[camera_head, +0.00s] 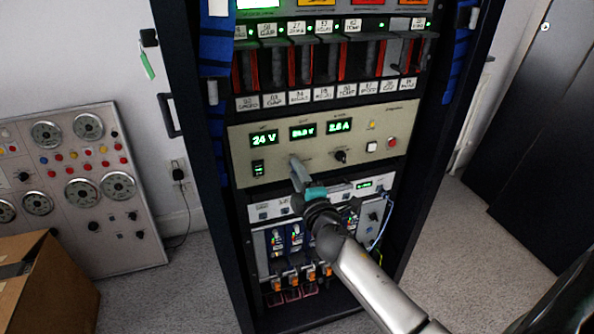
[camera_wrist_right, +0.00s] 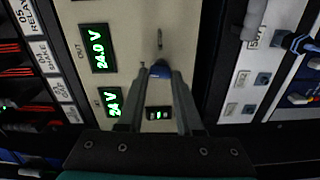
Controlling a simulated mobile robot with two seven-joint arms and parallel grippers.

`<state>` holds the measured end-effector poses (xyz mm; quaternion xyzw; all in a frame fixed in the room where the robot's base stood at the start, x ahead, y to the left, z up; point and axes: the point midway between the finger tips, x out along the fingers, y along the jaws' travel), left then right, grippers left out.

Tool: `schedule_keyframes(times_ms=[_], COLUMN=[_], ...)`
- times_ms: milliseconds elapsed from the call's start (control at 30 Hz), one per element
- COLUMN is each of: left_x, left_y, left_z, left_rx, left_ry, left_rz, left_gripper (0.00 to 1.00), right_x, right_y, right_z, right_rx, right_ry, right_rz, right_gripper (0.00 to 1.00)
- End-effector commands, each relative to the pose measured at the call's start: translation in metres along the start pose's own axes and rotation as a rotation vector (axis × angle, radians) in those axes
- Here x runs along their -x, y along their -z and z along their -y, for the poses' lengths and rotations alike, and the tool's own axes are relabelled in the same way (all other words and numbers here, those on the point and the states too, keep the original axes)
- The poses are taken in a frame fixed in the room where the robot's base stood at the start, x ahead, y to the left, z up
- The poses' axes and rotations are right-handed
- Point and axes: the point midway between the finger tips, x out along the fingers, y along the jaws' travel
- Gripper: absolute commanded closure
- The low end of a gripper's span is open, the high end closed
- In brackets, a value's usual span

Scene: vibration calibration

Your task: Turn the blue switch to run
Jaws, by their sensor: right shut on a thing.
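The blue switch (camera_wrist_right: 160,69) shows in the right wrist view as a small blue knob between the fingertips. It sits on the beige power panel (camera_head: 240,144), below the green number displays. In the head view my gripper hides it. My right gripper (camera_head: 294,162) reaches the panel from the lower right and is shut on the blue switch. Its two fingers (camera_wrist_right: 160,74) close around the knob in the right wrist view. The switch's pointer and its position label cannot be made out. My left gripper is in neither view.
The same panel holds a black knob (camera_head: 340,156), a red button (camera_head: 392,142) and a small lit rocker (camera_head: 258,168). Below is a white panel with cables (camera_head: 386,228). A gauge console (camera_head: 110,215) and a cardboard box (camera_head: 50,290) stand at left.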

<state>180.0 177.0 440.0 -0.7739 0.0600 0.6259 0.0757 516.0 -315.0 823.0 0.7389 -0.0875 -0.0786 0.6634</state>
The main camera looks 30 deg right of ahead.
Motion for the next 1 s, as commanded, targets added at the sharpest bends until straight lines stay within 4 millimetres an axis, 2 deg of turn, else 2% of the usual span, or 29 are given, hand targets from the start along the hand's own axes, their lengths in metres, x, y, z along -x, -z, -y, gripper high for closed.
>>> schedule_keyframes(times_ms=[300, 800, 833, 1000], left_x=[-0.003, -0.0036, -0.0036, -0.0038], left_y=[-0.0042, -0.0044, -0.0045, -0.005], left_z=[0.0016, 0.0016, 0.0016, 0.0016], left_rx=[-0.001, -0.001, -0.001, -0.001], left_ry=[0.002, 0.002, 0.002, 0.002], left_rz=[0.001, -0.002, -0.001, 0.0], left_gripper=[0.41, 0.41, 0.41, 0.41], right_x=[0.0001, 0.0001, 0.0001, 0.0001], right_y=[0.0003, 0.0001, 0.0001, 0.0], right_z=[0.0009, 0.0011, 0.0011, 0.001], right_rx=[0.106, 0.126, 0.126, 0.125], right_ry=[0.001, 0.001, 0.001, 0.001], right_rz=[-0.001, 0.0, 0.0, 0.0], right_gripper=[1.0, 1.0, 0.64, 0.45])
